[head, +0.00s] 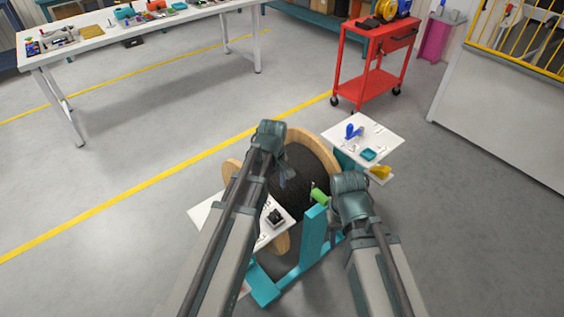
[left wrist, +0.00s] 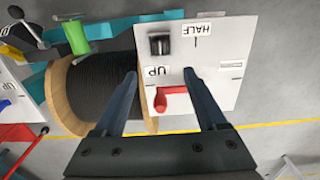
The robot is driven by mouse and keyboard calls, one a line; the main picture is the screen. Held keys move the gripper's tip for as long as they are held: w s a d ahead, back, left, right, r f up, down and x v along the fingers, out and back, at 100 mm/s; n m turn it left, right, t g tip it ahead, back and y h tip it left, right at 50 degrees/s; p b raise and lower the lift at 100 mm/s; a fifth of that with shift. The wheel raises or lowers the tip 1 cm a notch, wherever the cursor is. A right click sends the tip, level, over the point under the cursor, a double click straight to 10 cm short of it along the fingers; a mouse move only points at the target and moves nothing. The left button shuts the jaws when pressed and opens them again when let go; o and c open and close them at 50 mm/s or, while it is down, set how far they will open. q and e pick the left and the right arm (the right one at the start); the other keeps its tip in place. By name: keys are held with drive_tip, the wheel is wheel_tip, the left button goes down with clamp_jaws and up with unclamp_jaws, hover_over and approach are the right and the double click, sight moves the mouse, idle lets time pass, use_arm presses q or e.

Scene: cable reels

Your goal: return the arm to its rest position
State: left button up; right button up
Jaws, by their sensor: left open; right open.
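The wooden reel (head: 322,150) with black cable (head: 300,165) stands in a teal frame (head: 314,235). My right gripper (head: 335,222) is near the green handle (head: 319,195); its fingers are mostly hidden, and contact cannot be told.
A second white panel (head: 380,138) with a blue lever (head: 353,132) stands at the reel's right. A red cart (head: 375,55) and a white worktable (head: 95,41) stand further back. The grey floor left of the reel is clear, with yellow lines (head: 110,205).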

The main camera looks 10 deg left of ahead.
use_arm(q)
drive_tip(key=s+d+r+m+p, duration=0.3)
drive_tip(key=s+d+m, duration=0.2)
drive_tip(key=s+m, duration=0.2)
drive_tip(key=s+d+r+m+y+p, duration=0.1)
drive_tip(key=s+d+r+m+p, duration=0.2)
drive_tip(key=s+d+m, duration=0.2)
drive_tip(key=shift+s+d+m, duration=0.2)
drive_tip(key=shift+s+m, duration=0.9)
drive_tip(key=shift+s, duration=0.05)
use_arm(e)
wheel_tip(320, 180, up, 6)
drive_tip(key=shift+f, duration=0.1)
use_arm(q)
drive_tip(key=shift+d, duration=0.1)
use_arm(e)
drive_tip(key=shift+d, duration=0.1)
